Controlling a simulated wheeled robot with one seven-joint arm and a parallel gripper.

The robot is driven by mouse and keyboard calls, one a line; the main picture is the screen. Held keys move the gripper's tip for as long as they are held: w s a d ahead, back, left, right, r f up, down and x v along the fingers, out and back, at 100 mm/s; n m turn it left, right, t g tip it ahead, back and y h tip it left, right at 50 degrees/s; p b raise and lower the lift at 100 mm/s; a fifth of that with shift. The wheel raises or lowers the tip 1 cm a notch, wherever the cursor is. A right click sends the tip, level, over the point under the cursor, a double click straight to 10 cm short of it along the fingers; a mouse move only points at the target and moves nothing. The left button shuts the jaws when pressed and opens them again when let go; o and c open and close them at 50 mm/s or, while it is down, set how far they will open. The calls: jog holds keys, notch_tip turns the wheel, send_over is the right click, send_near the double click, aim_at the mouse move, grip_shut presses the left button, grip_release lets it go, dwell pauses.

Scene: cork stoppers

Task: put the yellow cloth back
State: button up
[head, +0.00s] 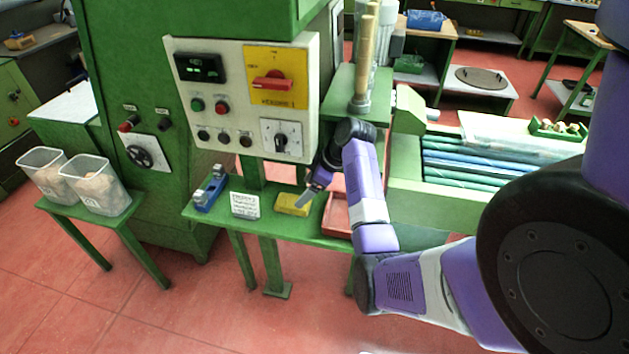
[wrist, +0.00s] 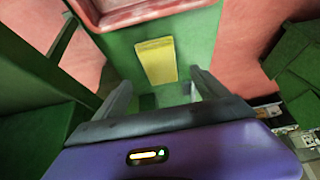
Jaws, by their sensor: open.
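The yellow cloth (head: 291,204) lies folded flat on the narrow green shelf (head: 268,224) under the control panel. In the wrist view the cloth (wrist: 156,61) is a yellow block ahead of my fingers. My gripper (head: 311,192) is at the cloth's right side in the head view, pointing down toward it. In the wrist view my gripper (wrist: 158,85) has its two fingers spread apart, with nothing held between them. The cloth lies just beyond the fingertips there. I cannot tell the exact height of the fingertips above the shelf.
A red tray (head: 337,216) sits right of the cloth; its edge (wrist: 140,14) shows in the wrist view. A white text card (head: 245,205) and a blue object (head: 210,190) are to the left. The control panel (head: 240,100) rises behind the shelf.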

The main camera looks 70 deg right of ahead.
jog(key=v, duration=0.5)
jog(key=shift+s+r+b, duration=0.15)
jog(key=shift+r+b, duration=0.15)
jog(key=shift+r, duration=0.05)
jog(key=shift+s, duration=0.1)
